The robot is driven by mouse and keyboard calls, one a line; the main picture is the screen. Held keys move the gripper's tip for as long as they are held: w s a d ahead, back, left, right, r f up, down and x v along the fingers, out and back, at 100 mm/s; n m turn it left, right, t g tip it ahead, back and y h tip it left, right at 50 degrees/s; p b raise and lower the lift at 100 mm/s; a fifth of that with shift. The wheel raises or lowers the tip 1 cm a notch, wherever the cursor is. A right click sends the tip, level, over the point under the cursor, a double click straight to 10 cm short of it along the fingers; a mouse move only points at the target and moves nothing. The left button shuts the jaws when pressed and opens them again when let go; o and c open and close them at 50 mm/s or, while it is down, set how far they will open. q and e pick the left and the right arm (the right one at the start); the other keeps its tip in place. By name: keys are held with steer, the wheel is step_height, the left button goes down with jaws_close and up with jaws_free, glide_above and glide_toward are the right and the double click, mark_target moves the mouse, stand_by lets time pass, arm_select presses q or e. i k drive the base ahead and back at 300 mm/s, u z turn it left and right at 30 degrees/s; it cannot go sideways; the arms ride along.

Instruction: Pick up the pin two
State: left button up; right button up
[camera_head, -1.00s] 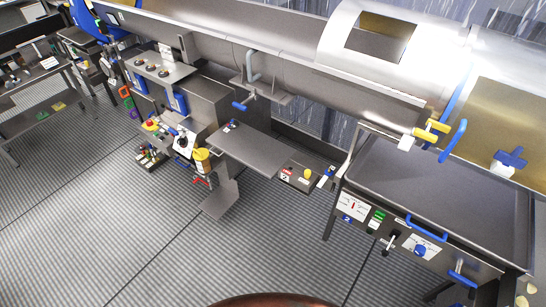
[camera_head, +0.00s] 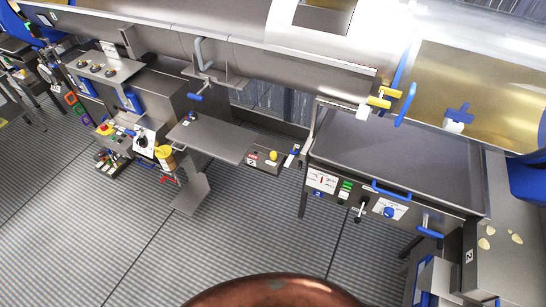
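I cannot tell for certain which part is pin two. A small grey box (camera_head: 264,161) beside the grey shelf bears a red and white label with a "2" and a yellow knob (camera_head: 273,155). A small blue piece (camera_head: 294,150) is just right of that box. Another small blue piece (camera_head: 192,116) is at the left end of the grey shelf (camera_head: 212,137). Blue and white fittings (camera_head: 458,115) are on the drum at the right. Neither of my grippers is in view.
A steel tray machine (camera_head: 395,165) with blue handles and a control panel stands at the right. A long steel drum (camera_head: 200,45) runs across the back. Yellow containers and fittings (camera_head: 165,158) are near a stand at left. Ribbed floor (camera_head: 90,235) is open in front.

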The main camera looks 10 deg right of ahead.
mark_target(273, 155)
steer(key=z, duration=0.05)
steer(key=k, duration=0.4)
steer(key=u, duration=0.6)
steer(key=i, duration=1.75)
steer(key=z, duration=0.7)
